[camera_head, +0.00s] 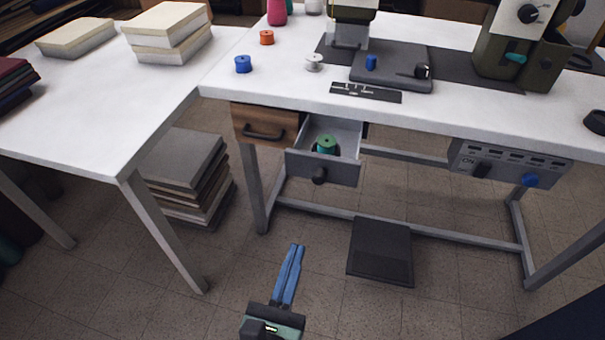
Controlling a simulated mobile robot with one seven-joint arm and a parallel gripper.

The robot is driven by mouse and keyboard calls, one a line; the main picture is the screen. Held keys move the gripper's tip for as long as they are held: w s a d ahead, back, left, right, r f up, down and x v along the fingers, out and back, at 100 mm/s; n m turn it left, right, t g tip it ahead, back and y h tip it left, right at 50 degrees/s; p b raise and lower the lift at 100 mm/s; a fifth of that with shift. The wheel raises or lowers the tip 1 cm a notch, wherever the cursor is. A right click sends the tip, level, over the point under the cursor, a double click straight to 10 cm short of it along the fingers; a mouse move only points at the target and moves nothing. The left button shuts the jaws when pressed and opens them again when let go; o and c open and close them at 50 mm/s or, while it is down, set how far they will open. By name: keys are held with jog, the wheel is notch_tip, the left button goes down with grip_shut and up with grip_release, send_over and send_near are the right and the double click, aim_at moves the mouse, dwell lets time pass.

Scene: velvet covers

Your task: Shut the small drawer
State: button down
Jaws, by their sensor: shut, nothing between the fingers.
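The small drawer (323,169) has a grey front with a dark round knob (319,177). It is pulled out from under the white table. A green spool (327,144) sits inside it. My gripper (296,246) has blue fingers that lie together, with nothing between them. It is below and a little left of the drawer front in the picture, apart from it, over the open floor.
A closed wooden drawer (265,124) with a dark handle sits left of the small drawer. A control box (510,163) hangs under the table at right. A black pedal (380,252) and a table leg (256,190) stand below. Stacked boards (185,160) are at left.

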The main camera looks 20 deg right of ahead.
jog(key=b, duration=0.2)
send_near(328, 149)
jog(key=shift+s+a+f, duration=0.4)
jog(key=shift+s+a, duration=0.25)
jog(key=shift+s, duration=0.1)
jog(key=x, duration=1.2)
jog(key=shift+w+d+b, duration=0.15)
jog(key=shift+b, duration=0.25)
jog(key=shift+w+d, duration=0.15)
jog(key=shift+w, duration=0.05)
jog(key=shift+r, duration=0.35)
jog(key=shift+d, duration=0.1)
